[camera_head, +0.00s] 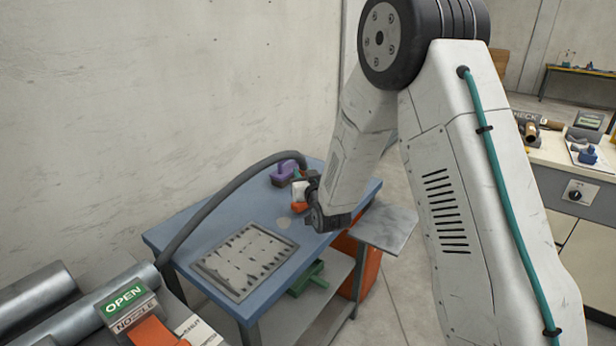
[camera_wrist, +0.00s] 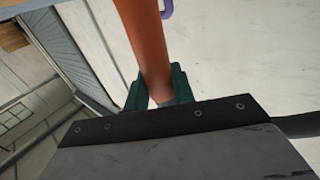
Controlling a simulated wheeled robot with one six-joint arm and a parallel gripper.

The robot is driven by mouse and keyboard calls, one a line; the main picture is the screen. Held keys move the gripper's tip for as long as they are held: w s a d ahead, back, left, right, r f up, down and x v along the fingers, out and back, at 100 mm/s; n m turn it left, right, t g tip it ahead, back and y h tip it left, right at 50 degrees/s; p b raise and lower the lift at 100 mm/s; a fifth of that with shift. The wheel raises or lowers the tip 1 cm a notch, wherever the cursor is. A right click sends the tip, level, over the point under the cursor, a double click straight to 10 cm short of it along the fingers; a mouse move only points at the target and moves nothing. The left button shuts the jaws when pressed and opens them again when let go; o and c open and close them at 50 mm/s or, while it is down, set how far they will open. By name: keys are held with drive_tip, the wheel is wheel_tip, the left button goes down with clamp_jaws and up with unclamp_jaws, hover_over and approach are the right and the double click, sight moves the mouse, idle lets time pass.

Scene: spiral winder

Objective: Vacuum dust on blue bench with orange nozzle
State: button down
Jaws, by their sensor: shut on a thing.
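My gripper (camera_wrist: 158,88) is shut on the orange nozzle (camera_wrist: 146,38), which runs up between its dark green fingers in the wrist view. In the head view my arm reaches over the far right part of the blue bench (camera_head: 205,236). There the orange nozzle (camera_head: 299,207) shows only in part beside my wrist. A dark grey hose (camera_head: 215,200) arches over the bench to that spot. A grey plate (camera_head: 215,268) lies on the bench with pale patches and dark specks, which look like dust (camera_head: 250,256). A small pale patch (camera_head: 284,222) lies right of the plate.
A purple object (camera_head: 287,170) stands at the bench's far end. A grey side shelf (camera_head: 383,227) juts out on the right. A green tray (camera_head: 308,281) and an orange bin (camera_head: 366,268) are below. A wall runs behind.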

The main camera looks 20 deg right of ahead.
drive_tip(key=shift+w+a, duration=0.3)
drive_tip(key=shift+w, duration=0.15)
drive_tip(key=shift+s+a, duration=0.1)
drive_tip(key=shift+a, duration=0.15)
drive_tip(key=shift+s+a, duration=2.4)
drive_tip(key=shift+a, duration=0.85)
drive_tip(key=shift+d+r, duration=0.1)
drive_tip(key=shift+r, duration=2.3)
